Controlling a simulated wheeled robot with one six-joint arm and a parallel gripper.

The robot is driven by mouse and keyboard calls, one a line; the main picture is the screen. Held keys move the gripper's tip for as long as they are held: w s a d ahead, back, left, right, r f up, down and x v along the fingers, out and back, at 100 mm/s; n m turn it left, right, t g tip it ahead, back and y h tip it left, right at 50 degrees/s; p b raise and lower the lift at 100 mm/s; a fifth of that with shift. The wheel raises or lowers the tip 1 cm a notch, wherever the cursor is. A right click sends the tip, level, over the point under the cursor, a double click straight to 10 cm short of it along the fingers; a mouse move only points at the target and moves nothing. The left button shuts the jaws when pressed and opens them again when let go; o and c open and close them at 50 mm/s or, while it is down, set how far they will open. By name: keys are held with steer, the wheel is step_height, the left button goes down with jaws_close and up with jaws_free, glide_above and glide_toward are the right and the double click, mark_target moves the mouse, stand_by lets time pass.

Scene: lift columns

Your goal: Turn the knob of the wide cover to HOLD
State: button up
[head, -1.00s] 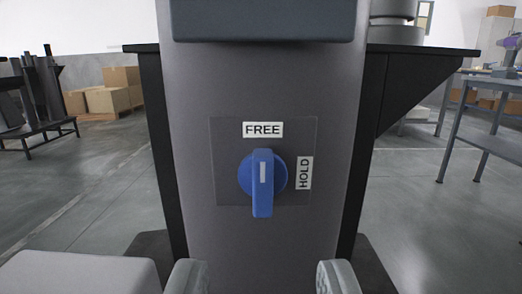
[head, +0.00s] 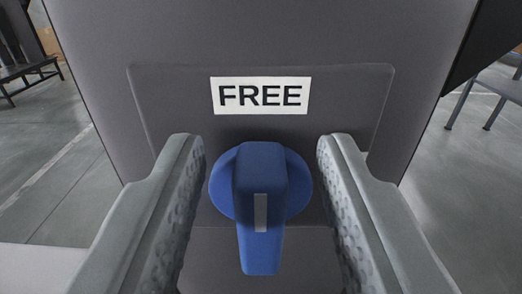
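The blue knob (head: 262,190) sits on a dark square plate (head: 165,95) on the front of a grey column cover. Its handle bar stands upright in the picture, with a pale line on it in line with the FREE label (head: 260,96) above. The HOLD label, to the knob's right a second ago, is now almost wholly hidden behind my right finger. My gripper (head: 261,165) is open, one finger on each side of the knob, with a gap to the handle on both sides.
The grey column cover (head: 240,35) fills most of the view. Open concrete floor (head: 60,185) shows on the left. On the right stand the legs of a grey table (head: 490,105) and a dark bracket edge.

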steer(key=c, duration=0.6)
steer(key=shift+c, duration=0.2)
steer(key=m, duration=0.2)
steer(key=d+m, duration=0.1)
steer(key=shift+f+m, duration=0.1)
steer(key=shift+m, duration=0.3)
steer(key=m, duration=0.3)
steer(key=shift+d+f+m, duration=0.2)
steer(key=shift+d+m, duration=0.1)
steer(key=m, duration=0.3)
steer(key=f+m, duration=0.1)
steer(key=m, duration=0.1)
steer(key=shift+d+m, duration=0.3)
steer(key=shift+d, duration=0.1)
steer(key=shift+d+f+m, duration=0.1)
steer(key=shift+f+m, duration=0.2)
steer(key=shift+m, duration=0.95)
steer(key=shift+f+m, duration=0.25)
steer(key=shift+m, duration=1)
steer(key=shift+d, duration=0.1)
jaws_close()
